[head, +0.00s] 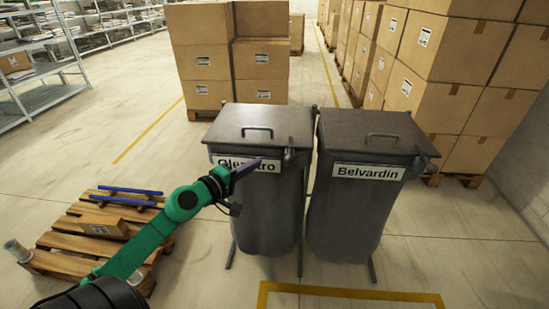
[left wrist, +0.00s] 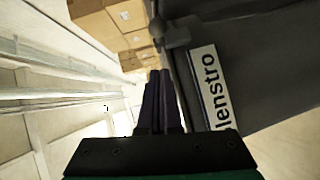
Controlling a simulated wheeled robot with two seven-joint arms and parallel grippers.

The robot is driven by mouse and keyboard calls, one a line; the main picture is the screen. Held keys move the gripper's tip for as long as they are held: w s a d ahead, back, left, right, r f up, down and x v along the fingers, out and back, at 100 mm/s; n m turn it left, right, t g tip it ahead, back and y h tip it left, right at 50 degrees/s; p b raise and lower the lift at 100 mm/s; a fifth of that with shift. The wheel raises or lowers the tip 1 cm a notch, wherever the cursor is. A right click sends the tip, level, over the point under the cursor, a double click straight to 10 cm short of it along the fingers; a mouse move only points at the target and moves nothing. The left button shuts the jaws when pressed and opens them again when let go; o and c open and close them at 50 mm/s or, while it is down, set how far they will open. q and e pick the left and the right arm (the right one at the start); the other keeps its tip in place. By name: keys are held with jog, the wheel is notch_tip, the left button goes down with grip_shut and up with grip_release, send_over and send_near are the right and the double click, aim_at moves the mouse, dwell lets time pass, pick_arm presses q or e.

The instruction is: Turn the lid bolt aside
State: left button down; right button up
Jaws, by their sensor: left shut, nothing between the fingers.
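Two dark grey bins stand side by side. The left bin (head: 268,215) has a label (head: 268,165) partly hidden by my gripper; in the left wrist view the label (left wrist: 210,85) shows "lenstro". Its closed lid (head: 255,116) has a bar handle. A grey lid bolt (head: 289,158) sits at the lid's front right corner; a knobbed fitting there also shows in the left wrist view (left wrist: 172,36). My left gripper (head: 257,163) is shut and empty in front of the label, its purple fingers (left wrist: 156,75) pointing towards the bolt, apparently short of it. My right gripper is out of view.
The right bin (head: 350,220), labelled "Belvardin", stands close beside, with its own lid bolt (head: 421,162). A wooden pallet (head: 65,240) lies at left. Stacked cartons (head: 205,65) stand behind and at right (head: 430,100).

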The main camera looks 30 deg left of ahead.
pick_arm(q)
jog(key=w+d+f+p, duration=0.1)
jog(key=w+d+p, duration=0.1)
jog(key=w, duration=0.3)
jog(key=shift+w+d+f+p, duration=0.15)
jog(key=shift+w+d+p, duration=0.2)
jog(key=shift+d, duration=0.4)
